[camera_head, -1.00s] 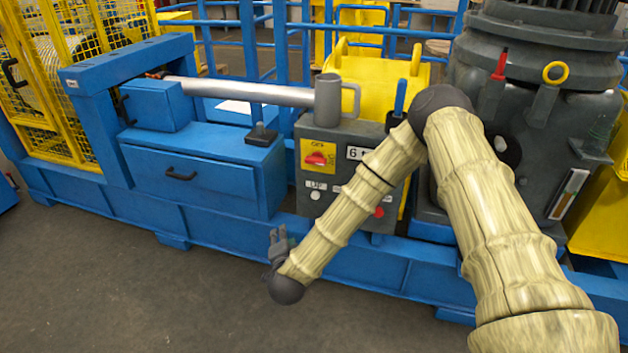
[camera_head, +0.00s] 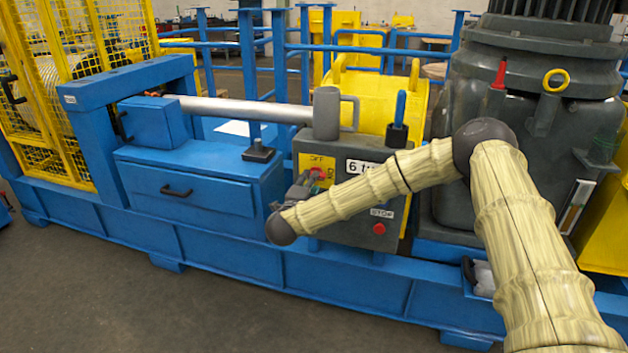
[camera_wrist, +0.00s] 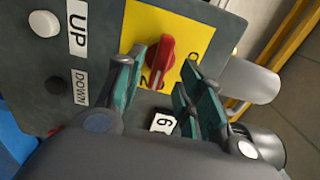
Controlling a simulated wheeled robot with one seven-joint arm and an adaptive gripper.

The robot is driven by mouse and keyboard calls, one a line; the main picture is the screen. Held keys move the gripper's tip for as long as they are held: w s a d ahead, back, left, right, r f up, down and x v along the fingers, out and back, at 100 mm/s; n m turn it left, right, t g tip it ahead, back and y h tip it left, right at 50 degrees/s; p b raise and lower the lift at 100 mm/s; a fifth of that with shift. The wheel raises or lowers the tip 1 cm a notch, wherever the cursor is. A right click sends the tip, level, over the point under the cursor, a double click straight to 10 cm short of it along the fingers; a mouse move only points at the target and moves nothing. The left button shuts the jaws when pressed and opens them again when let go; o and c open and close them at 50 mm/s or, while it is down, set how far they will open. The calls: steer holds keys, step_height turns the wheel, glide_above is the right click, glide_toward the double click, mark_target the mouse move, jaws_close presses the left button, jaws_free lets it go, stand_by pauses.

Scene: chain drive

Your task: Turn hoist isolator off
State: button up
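The hoist isolator is a red rotary knob (camera_wrist: 160,62) on a yellow plate (camera_wrist: 192,38), set on a grey control box (camera_wrist: 95,20). In the wrist view its grip runs roughly up and down the picture. The plate's lettering is mostly covered there. In the head view the knob (camera_head: 317,173) shows only in part behind my gripper (camera_head: 297,190). My gripper (camera_wrist: 164,68) is open, with one finger on each side of the knob in the wrist view. I cannot tell whether either finger touches it.
A white UP button (camera_wrist: 44,23) and a dark DOWN button (camera_wrist: 55,84) sit beside the plate. A red STOP button (camera_head: 379,229) is lower on the box. Blue drawers (camera_head: 190,190) stand to the left.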

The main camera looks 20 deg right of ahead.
steer(key=shift+x, duration=1.7)
